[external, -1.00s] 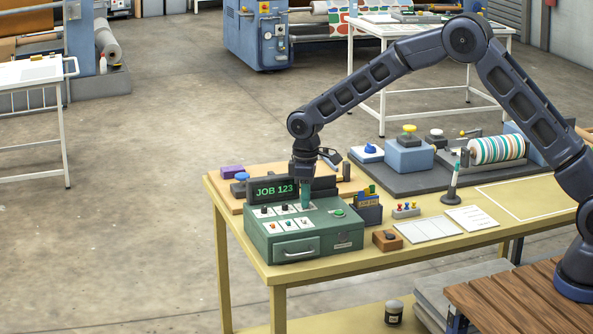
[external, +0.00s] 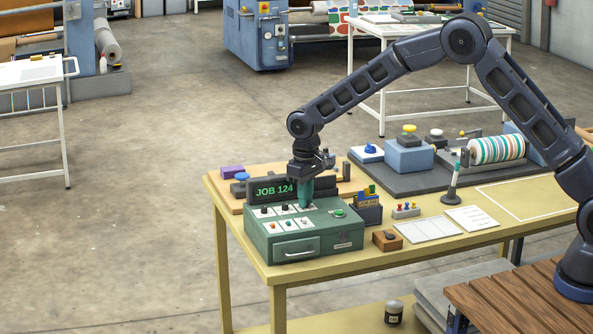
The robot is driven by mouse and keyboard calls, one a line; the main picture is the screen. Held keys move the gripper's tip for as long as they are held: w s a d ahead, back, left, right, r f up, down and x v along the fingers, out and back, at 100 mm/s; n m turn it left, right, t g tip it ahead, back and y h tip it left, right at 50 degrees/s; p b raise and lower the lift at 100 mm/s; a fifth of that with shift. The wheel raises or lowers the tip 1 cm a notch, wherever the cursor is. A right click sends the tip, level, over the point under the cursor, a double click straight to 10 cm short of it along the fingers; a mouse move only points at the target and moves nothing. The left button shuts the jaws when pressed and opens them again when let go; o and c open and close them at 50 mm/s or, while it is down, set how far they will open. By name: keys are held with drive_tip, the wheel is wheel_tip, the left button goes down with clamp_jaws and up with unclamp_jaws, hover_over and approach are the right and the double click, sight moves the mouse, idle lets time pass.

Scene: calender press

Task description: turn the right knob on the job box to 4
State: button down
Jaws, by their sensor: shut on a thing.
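The green job box (external: 262,244) stands at the near left of the yellow table. Its display (external: 275,190) reads JOB 124. Black knobs sit in a row on its sloped top; the left knob (external: 264,211) and the middle knob (external: 284,208) show. My gripper (external: 304,205) points down at the right end of this row, with its green fingers shut on the right knob, which they hide. The knob's pointer and scale cannot be seen.
A green button (external: 338,213) is on the box, right of my gripper. A blue card holder (external: 368,209) stands close to the box's right side. Small coloured switches (external: 289,224) sit below the knobs. A wooden block (external: 387,240) lies to the right.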

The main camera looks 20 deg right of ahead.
drive_tip(key=c, duration=1.4)
unclamp_jaws()
drive_tip(key=shift+r, duration=0.1)
wheel_tip(320, 180, up, 11)
drive_tip(key=shift+f, duration=0.2)
